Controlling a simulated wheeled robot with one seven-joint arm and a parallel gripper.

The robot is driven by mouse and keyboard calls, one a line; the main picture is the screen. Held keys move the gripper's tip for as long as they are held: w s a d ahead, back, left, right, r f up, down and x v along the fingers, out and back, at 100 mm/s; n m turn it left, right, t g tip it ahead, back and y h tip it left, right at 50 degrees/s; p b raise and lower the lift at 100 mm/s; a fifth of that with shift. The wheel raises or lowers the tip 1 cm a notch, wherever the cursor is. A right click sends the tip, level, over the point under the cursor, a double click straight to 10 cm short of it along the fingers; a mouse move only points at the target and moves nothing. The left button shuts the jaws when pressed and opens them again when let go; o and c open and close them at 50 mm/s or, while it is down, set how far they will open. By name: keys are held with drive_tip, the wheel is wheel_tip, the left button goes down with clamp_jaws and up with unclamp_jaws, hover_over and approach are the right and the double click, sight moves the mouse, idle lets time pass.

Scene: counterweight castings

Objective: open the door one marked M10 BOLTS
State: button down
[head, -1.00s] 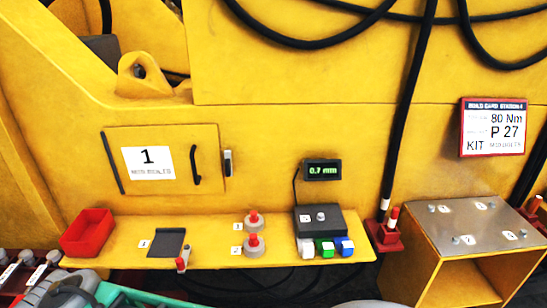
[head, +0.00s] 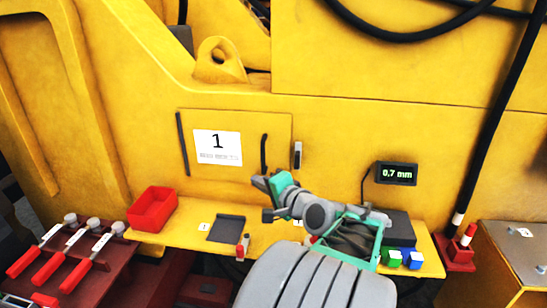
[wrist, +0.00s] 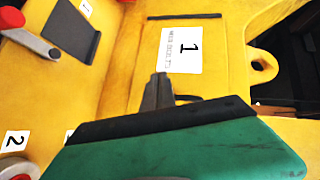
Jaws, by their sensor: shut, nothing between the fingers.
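The yellow door one (head: 215,180) is shut, flush in the yellow casting. Its white label (head: 217,147) shows a large 1; the small print is too blurred to read surely. A black bar handle (head: 264,153) stands upright on the door's right side, and a grey latch (head: 297,155) sits just beyond the right edge. My gripper (head: 259,183) is shut and empty, just below the handle in the head view. In the wrist view my gripper's dark fingers (wrist: 158,84) lie close beside the handle (wrist: 187,98), which is partly hidden. I cannot tell whether they touch.
Below the door a yellow shelf holds a red bin (head: 153,208), a dark plate (head: 226,229) and green and blue blocks (head: 400,259). A gauge display (head: 396,173) reads 0.7 mm. Red-handled tools (head: 55,250) lie at left. A lifting eye (head: 219,62) is above the door.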

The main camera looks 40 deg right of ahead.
sight(273, 151)
drive_tip(key=s+d+r+m+t+h, duration=0.25)
drive_tip(key=s+d+r+m, duration=0.2)
drive_tip(key=d, duration=0.25)
drive_tip(key=shift+n+g, duration=0.25)
drive_tip(key=x, duration=0.3)
drive_tip(key=p+x, duration=0.1)
drive_tip(key=x, duration=0.5)
drive_tip(key=shift+w+a+f+p, duration=0.15)
drive_tip(key=shift+w+f+p, duration=0.15)
drive_tip(key=shift+s+h, duration=0.1)
drive_tip(key=shift+h, duration=0.15)
